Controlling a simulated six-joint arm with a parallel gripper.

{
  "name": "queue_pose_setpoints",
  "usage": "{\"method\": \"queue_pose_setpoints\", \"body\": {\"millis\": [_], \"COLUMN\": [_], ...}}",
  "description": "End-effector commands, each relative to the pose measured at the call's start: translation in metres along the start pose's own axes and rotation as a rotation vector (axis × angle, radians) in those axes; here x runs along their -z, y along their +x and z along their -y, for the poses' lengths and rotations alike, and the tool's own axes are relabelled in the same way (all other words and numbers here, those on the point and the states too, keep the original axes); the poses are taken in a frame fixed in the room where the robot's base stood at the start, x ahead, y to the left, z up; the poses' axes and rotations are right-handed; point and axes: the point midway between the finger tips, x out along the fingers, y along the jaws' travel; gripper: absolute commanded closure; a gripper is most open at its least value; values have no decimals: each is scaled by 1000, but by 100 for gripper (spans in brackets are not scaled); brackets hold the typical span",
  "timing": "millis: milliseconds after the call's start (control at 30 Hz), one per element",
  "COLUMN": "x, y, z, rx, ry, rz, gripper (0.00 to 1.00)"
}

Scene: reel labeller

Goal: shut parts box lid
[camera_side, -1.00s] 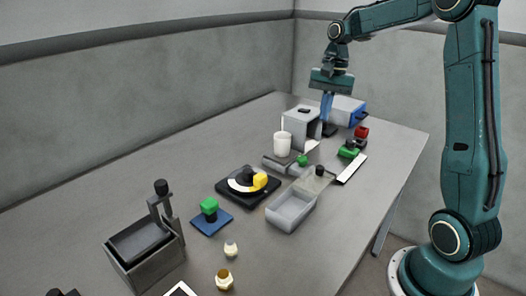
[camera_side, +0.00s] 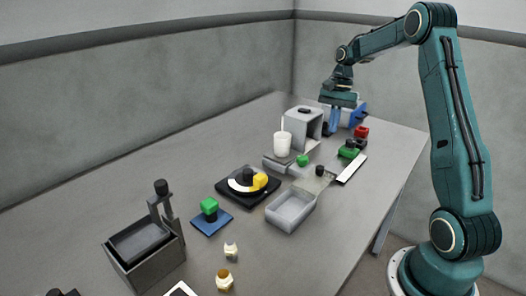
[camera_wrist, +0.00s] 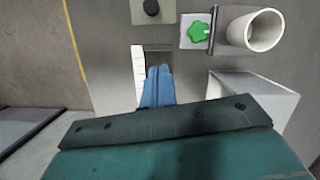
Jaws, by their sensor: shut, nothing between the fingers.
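A pale open box (camera_side: 291,212) sits mid-table in the side view, its top uncovered. A flat grey plate with a black knob (camera_side: 319,170) is at its far end and looks like its lid, lying open. The knob also shows at the top of the wrist view (camera_wrist: 151,8). My gripper (camera_side: 334,130) is at the far end of the table, beyond the plate and beside a grey housing. Its blue fingers are together and empty, as the wrist view also shows (camera_wrist: 158,75). Whether the fingertips touch anything is unclear.
The grey housing (camera_side: 298,128) and a white cup (camera_side: 282,144) stand near my gripper. A blue-and-white box (camera_side: 356,110) is behind it. Red (camera_side: 361,132) and green (camera_side: 348,153) pieces lie to the right. A black turntable (camera_side: 233,194) is left of the pale box.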

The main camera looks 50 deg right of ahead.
Motion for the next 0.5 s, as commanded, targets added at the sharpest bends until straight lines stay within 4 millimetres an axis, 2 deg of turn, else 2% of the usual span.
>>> {"method": "queue_pose_setpoints", "body": {"millis": [500], "x": [-1], "y": [71], "z": [-1], "rx": [-5], "ry": [0], "rz": [3], "gripper": [100]}}
